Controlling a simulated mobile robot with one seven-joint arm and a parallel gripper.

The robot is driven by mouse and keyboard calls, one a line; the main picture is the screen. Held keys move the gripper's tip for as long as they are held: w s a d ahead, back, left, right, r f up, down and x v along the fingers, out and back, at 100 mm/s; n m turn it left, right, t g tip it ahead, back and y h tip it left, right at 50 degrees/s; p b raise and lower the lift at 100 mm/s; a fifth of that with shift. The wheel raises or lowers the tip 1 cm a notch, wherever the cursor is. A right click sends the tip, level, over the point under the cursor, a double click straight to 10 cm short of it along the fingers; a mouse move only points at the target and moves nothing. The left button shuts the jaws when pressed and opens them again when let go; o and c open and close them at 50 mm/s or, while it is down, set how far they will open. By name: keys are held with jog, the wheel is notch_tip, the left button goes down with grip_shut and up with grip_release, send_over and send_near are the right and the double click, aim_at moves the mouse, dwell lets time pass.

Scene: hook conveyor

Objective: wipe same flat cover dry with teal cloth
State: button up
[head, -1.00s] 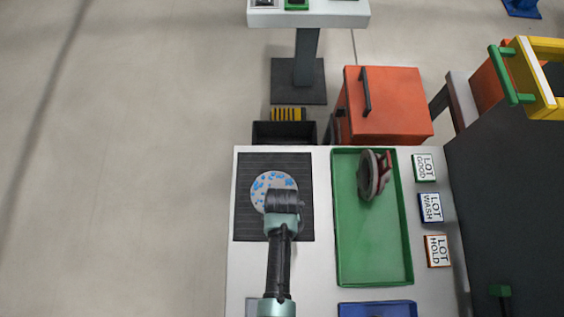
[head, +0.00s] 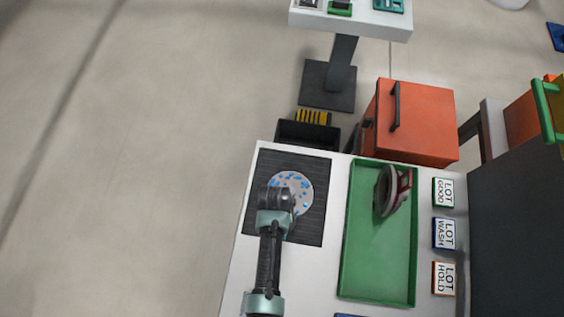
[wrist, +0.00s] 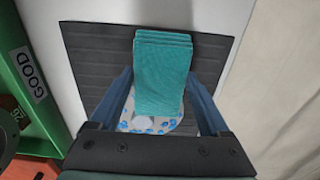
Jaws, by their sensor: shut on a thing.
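The flat cover (head: 291,183) is a pale round disc dotted with blue patches. It lies on a black ribbed mat (head: 308,225) on the white table. The teal cloth (wrist: 163,65) is a folded block between my fingers in the wrist view, hiding much of the cover (wrist: 150,125). My gripper (wrist: 165,95) is shut on the cloth, above the cover. Whether the cloth touches the cover I cannot tell. In the head view my arm's end hides the cloth and the cover's near left edge.
Right of the mat is a green tray (head: 377,270) holding a red and grey round part (head: 391,190). Several LOT signs line the table's right side, one reading WASH (head: 446,233). An orange box (head: 415,125) and a black bin (head: 307,134) stand beyond the far edge.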

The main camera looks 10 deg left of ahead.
jog(key=shift+s+d+p, duration=0.1)
jog(key=shift+d+p, duration=0.2)
jog(key=shift+d, duration=0.6)
jog(key=shift+s+d+f, duration=0.1)
jog(key=shift+d+f, duration=0.1)
jog(key=shift+d, duration=1.05)
jog(key=shift+a, duration=1.25)
jog(key=shift+a+r+p, duration=0.2)
jog(key=shift+a+p, duration=0.1)
jog(key=shift+a, duration=0.75)
notch_tip(320, 180, up, 6)
jog(key=p, duration=0.6)
jog(key=shift+d+r, duration=0.1)
jog(key=shift+r, duration=0.05)
jog(key=shift+w, duration=0.2)
